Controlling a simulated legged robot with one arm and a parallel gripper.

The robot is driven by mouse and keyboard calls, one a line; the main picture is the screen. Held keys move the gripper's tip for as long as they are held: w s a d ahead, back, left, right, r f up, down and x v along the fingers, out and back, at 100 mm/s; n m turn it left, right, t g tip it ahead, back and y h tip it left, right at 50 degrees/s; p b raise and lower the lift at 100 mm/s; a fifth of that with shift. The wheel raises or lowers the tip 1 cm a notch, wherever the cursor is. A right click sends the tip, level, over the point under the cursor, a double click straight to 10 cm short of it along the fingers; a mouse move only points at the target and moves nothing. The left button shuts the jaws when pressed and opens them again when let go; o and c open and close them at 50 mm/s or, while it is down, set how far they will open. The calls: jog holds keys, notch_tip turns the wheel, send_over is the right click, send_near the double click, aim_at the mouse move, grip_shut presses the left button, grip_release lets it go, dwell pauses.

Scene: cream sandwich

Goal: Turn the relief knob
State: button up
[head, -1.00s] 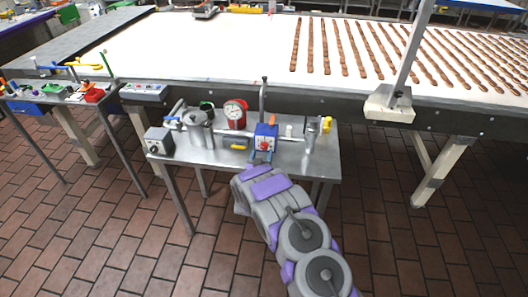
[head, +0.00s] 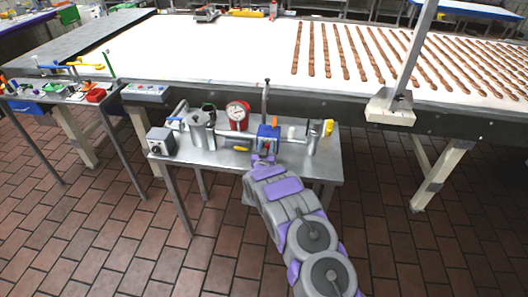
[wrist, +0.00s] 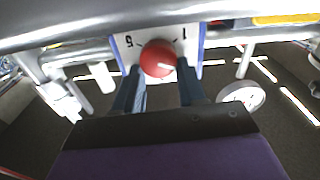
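The red knob (wrist: 158,58) sits on a white dial plate (wrist: 190,42) with blue edges; the marks "1" and "5" show upside down. I see no clear contact.
The metal table (head: 222,162) also holds a red-rimmed gauge (head: 237,115), a steel pot (head: 202,132), a grey box (head: 161,142) and pipes near the blue box. A long white conveyor (head: 220,50) with brown bars stands behind. The tiled floor in front is open.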

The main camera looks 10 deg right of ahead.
jog(key=shift+s+d+f, duration=0.2)
jog(key=shift+d+f, duration=0.35)
jog(key=shift+c, duration=1.4)
jog(key=shift+a+f, duration=0.35)
jog(key=shift+f, duration=0.1)
jog(key=shift+c, duration=0.6)
jog(key=shift+a+f+g, duration=0.1)
jog(key=shift+a+g, duration=0.1)
jog(key=shift+g, duration=0.1)
jog(key=shift+s, duration=0.1)
jog(key=shift+d, duration=0.1)
jog(key=shift+s+a, duration=0.1)
jog(key=shift+a, duration=0.1)
